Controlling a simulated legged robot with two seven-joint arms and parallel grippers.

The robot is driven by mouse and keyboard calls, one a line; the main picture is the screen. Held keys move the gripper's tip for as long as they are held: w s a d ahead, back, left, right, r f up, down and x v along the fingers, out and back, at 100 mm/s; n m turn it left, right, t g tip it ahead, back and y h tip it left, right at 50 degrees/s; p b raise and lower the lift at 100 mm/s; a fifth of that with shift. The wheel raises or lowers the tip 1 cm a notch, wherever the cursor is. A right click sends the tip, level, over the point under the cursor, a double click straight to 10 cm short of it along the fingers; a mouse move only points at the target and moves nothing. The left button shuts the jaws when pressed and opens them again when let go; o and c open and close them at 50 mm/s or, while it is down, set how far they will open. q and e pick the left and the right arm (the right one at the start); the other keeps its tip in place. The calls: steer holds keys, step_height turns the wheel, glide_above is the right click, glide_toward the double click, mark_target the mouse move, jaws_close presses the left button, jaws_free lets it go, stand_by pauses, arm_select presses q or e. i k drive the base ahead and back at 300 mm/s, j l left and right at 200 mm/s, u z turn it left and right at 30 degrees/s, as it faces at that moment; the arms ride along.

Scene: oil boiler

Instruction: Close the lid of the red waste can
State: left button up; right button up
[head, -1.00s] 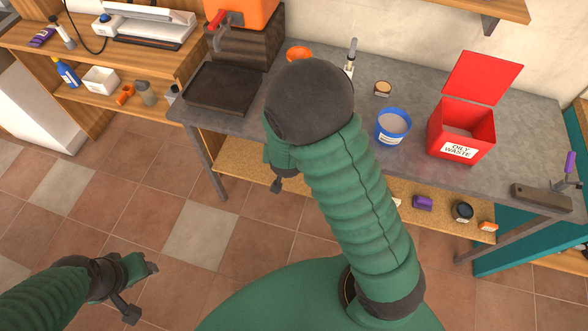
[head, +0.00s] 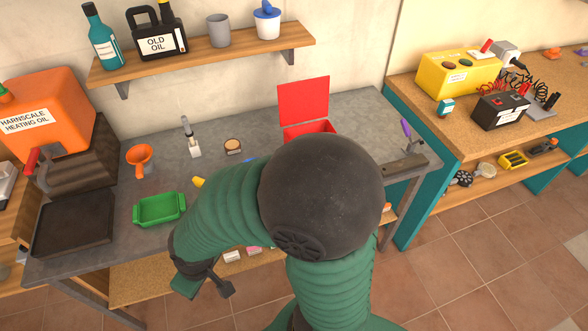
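The red waste can (head: 297,130) stands on the grey metal workbench, right of the middle. Its red lid (head: 304,101) is raised upright at the back, so the can is open. The can's front and lower part are hidden behind my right arm's dark round joint. My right gripper (head: 206,286) hangs low at the bench's front edge, left of and well apart from the can. Its fingers look spread, with nothing seen between them. My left gripper is out of view.
A green tray (head: 160,209), orange funnel (head: 139,158) and dark pan (head: 74,222) are on the grey workbench (head: 345,112). A shelf (head: 205,54) with bottles hangs above. A wooden bench (head: 430,105) with a yellow device (head: 459,76) stands at right.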

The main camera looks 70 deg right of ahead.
mark_target(306, 100)
steer(key=z, duration=2.3)
